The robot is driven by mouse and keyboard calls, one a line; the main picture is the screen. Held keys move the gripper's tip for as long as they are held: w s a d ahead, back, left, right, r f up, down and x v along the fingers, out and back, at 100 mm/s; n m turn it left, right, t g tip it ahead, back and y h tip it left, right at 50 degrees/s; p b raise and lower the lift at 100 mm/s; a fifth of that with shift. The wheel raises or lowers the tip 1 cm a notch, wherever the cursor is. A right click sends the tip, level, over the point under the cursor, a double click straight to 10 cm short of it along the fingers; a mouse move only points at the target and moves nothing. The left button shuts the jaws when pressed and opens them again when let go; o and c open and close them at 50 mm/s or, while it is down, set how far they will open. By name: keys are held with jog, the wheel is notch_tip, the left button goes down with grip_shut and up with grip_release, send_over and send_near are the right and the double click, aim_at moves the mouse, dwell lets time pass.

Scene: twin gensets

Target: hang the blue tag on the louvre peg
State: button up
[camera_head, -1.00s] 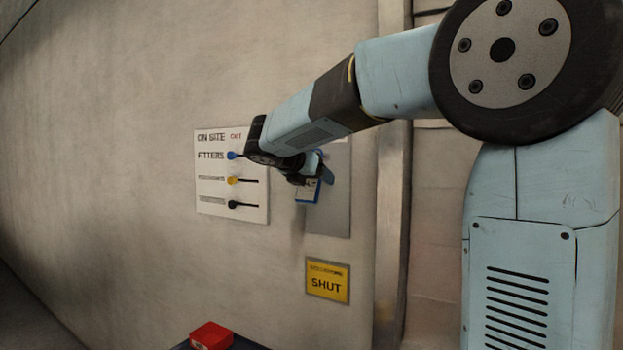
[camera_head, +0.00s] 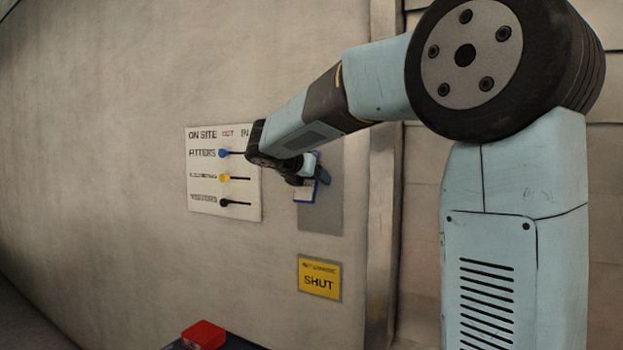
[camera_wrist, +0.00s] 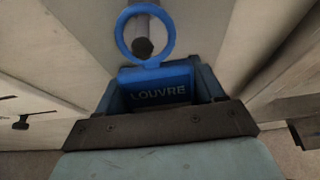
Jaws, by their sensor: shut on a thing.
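My gripper (camera_wrist: 160,93) is shut on the blue tag (camera_wrist: 158,88), which reads LOUVRE and has a round blue ring at its top. In the wrist view the ring frames the dark end of the louvre peg (camera_wrist: 143,48). I cannot tell whether the peg passes through the ring or stands behind it. In the head view my gripper (camera_head: 308,180) holds the tag (camera_head: 303,191) in front of a grey wall panel (camera_head: 325,212). The peg is hidden there by my arm and gripper.
Left of the panel is a white ON SITE board (camera_head: 206,205) with blue, yellow and black sliders. A yellow SHUT sign (camera_head: 319,278) is below the panel. A vertical metal edge (camera_head: 381,220) stands to the right. A red box (camera_head: 204,335) sits low in front.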

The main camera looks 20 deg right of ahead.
dwell(0.4)
jog(key=o, duration=1.1)
jog(key=v, duration=1.4)
jog(key=s+d+f+m+g+y, duration=0.4)
jog(key=s+d+f+m, duration=0.6)
jog(key=s+f+m, duration=0.4)
jog(key=s+f+m+y, duration=0.5)
jog(key=s+f+m, duration=0.5)
jog(key=s+m, duration=0.2)
jog(key=shift+s+a+m, duration=0.35)
jog(key=shift+m, duration=0.15)
jog(key=shift+f, duration=0.1)
